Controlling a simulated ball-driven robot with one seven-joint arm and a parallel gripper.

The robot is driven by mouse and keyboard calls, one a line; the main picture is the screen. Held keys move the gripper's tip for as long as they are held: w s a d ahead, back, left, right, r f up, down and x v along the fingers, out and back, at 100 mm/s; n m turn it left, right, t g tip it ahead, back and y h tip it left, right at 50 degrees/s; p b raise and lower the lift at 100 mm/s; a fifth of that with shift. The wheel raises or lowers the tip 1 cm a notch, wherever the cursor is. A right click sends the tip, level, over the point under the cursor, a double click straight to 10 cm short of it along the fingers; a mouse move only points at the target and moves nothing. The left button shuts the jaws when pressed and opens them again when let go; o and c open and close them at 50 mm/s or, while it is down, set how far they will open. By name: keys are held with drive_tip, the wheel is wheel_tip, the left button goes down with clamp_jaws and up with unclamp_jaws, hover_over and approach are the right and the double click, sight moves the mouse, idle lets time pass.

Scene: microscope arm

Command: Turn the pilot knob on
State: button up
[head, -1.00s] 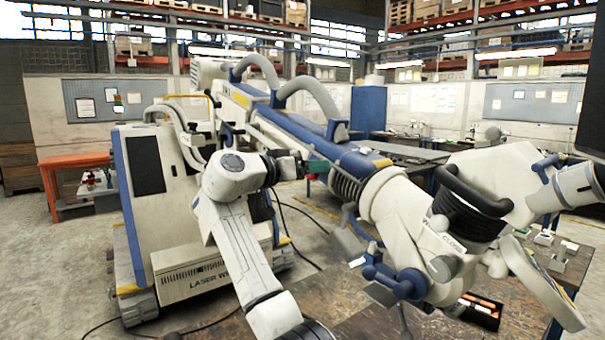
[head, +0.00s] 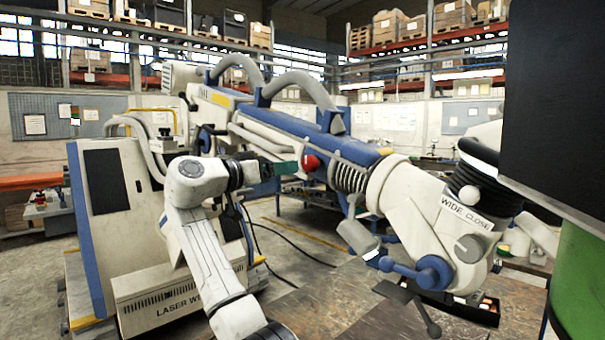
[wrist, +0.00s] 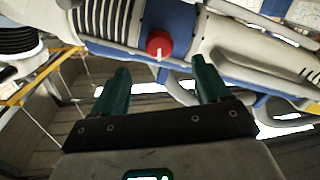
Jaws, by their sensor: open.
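A round red knob (head: 309,162) with a pale pointer mark sits on the blue section of the big white-and-blue machine arm (head: 345,150). In the wrist view the red knob (wrist: 159,45) shows just beyond and between my fingertips, its pale mark pointing down in the picture. I can read no label by it. My gripper (wrist: 160,78) has two green fingers spread apart, with nothing between them. In the head view my gripper (head: 290,168) is just left of the knob, pointing towards it, with a gap that is hard to judge.
A blue handle (head: 430,272) and levers hang from the machine's head, marked "WIDE CLOSE" (head: 464,213), at right. The laser cart (head: 135,220) stands at left. A dark panel (head: 555,95) and a green drum (head: 580,285) are close at right. Cables lie on the floor.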

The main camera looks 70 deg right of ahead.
sight(306, 165)
drive_tip(key=p+x, duration=0.2)
drive_tip(key=x, duration=0.8)
drive_tip(key=shift+s+d+p, duration=0.15)
drive_tip(key=shift+d+p, duration=0.05)
drive_tip(key=shift+p, duration=0.1)
drive_tip(key=shift+c, duration=0.2)
drive_tip(key=c, duration=1)
